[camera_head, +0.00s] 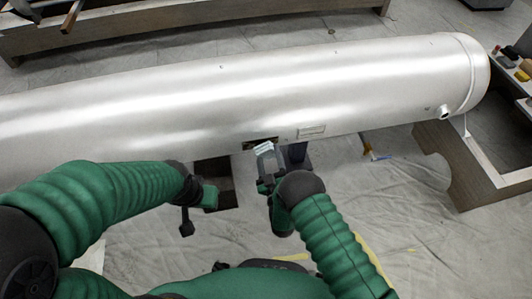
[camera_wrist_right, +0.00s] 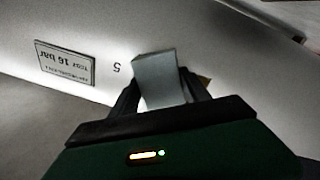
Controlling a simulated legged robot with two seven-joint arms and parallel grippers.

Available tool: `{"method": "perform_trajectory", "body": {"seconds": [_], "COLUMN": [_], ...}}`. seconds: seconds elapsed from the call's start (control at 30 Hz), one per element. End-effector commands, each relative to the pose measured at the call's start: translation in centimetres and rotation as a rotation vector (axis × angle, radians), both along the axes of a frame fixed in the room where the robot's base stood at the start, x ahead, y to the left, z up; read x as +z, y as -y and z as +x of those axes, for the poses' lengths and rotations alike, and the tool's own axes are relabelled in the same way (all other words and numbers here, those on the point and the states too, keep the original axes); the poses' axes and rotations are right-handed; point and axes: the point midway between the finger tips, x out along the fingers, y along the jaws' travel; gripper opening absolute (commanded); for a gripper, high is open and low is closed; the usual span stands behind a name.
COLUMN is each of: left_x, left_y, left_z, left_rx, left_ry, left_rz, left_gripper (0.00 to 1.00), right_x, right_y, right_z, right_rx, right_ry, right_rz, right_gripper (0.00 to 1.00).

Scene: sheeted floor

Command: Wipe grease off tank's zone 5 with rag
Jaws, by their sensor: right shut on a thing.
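The tank (camera_head: 330,85) is a long, shiny silver cylinder lying across the head view. My right gripper (camera_head: 264,156) is at its near lower side, shut on a pale grey-blue rag (camera_head: 264,148). The rag also shows in the right wrist view (camera_wrist_right: 160,80), between the fingers and in front of the tank wall. An upside-down 5 (camera_wrist_right: 117,68) is printed just left of the rag. A brown patch (camera_wrist_right: 205,80), probably grease, shows partly behind the right finger. My left gripper (camera_head: 200,205) is below the tank, apart from it; its jaws are unclear.
A label plate marked 16 bar (camera_wrist_right: 65,62) is on the tank beside the 5. A wooden support (camera_head: 465,175) stands under the tank's right end. Small items lie on a bench (camera_head: 518,85) at the far right. A wooden frame (camera_head: 190,28) lies behind the tank. Wrinkled sheeting covers the floor.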

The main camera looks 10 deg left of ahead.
Motion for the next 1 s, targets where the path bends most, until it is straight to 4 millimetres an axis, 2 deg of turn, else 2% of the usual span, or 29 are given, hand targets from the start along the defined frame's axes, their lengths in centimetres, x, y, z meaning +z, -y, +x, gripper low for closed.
{"method": "perform_trajectory", "body": {"seconds": [0.03,0.07,0.37,0.57,0.83,1.0], "left_x": [0.7,0.8,1.5,1.4,1.4,1.3], "left_y": [0.0,0.0,0.0,0.0,0.0,0.0], "left_z": [0.0,0.0,0.0,0.0,0.0,0.0], "left_rx": [0.000,0.000,0.000,0.000,0.000,0.000], "left_ry": [0.000,0.000,0.000,0.000,0.000,0.000], "left_rz": [0.000,0.000,0.000,0.000,0.000,0.000], "left_gripper": [0.36,0.36,0.36,0.36,0.36,0.36], "right_x": [1.5,1.6,1.9,1.8,1.4,1.2], "right_y": [-2.2,-2.1,0.5,1.2,3.9,4.3], "right_z": [-0.7,-0.6,0.5,0.8,1.9,2.0], "right_rx": [0.040,0.039,0.039,0.039,0.036,0.036], "right_ry": [0.013,0.013,0.013,0.013,0.010,0.009], "right_rz": [0.008,0.008,0.007,0.007,0.005,0.005], "right_gripper": [0.00,0.00,0.00,0.00,0.00,0.00]}}
